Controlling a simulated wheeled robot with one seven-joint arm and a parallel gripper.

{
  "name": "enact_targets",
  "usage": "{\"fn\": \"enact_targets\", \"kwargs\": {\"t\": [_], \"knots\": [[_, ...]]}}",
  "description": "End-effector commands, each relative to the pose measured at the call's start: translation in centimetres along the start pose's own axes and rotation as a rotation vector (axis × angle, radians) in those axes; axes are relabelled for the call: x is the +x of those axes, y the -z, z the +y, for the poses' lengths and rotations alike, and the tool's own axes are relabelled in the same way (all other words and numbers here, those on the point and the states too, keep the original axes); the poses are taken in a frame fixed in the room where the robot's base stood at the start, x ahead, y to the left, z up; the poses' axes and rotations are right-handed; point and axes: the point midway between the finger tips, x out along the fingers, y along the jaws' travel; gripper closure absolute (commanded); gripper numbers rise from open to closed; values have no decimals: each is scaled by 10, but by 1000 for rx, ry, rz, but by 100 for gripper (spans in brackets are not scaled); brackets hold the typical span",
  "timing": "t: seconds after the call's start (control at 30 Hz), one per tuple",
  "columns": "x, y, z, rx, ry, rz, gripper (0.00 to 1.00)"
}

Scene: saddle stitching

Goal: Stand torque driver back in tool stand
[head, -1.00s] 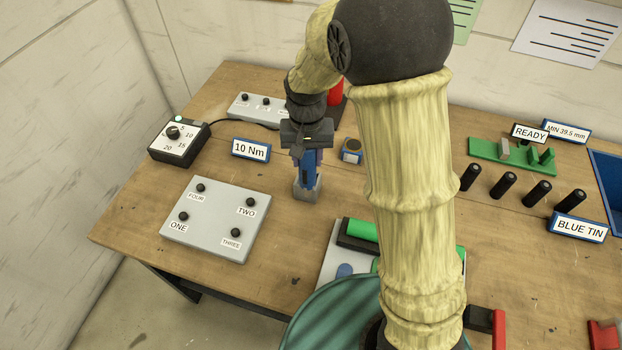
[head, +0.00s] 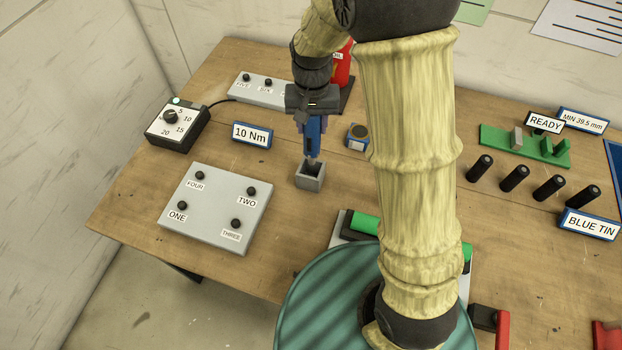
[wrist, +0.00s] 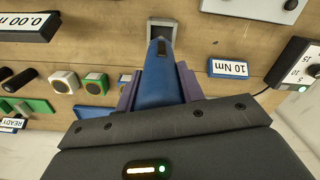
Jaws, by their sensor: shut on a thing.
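The blue torque driver (head: 313,136) is held roughly upright, its narrow grey tip pointing down. My gripper (head: 313,118) is shut on its upper part, with purple fingers on either side in the wrist view (wrist: 157,90). The tool stand (head: 310,184) is a small grey square cup on the table, its dark opening visible. The tip shows at the back part of this opening in the head view. The stand also shows just past the tip in the wrist view (wrist: 151,32). I cannot tell whether the tip is above the opening or slightly inside it.
A 10 Nm sign (head: 252,135) and a dial box (head: 178,126) stand left of the stand. A grey button panel (head: 217,207) lies front left. A small blue block (head: 357,137) is close on the right, and a red can (head: 342,68) stands behind.

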Motion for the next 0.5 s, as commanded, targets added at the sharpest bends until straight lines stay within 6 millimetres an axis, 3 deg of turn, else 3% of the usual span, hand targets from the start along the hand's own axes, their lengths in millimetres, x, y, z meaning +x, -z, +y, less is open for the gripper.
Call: {"fn": "enact_targets", "kwargs": {"t": [0.5], "knots": [[57,-1,-3,-8,-1,0,89]]}}
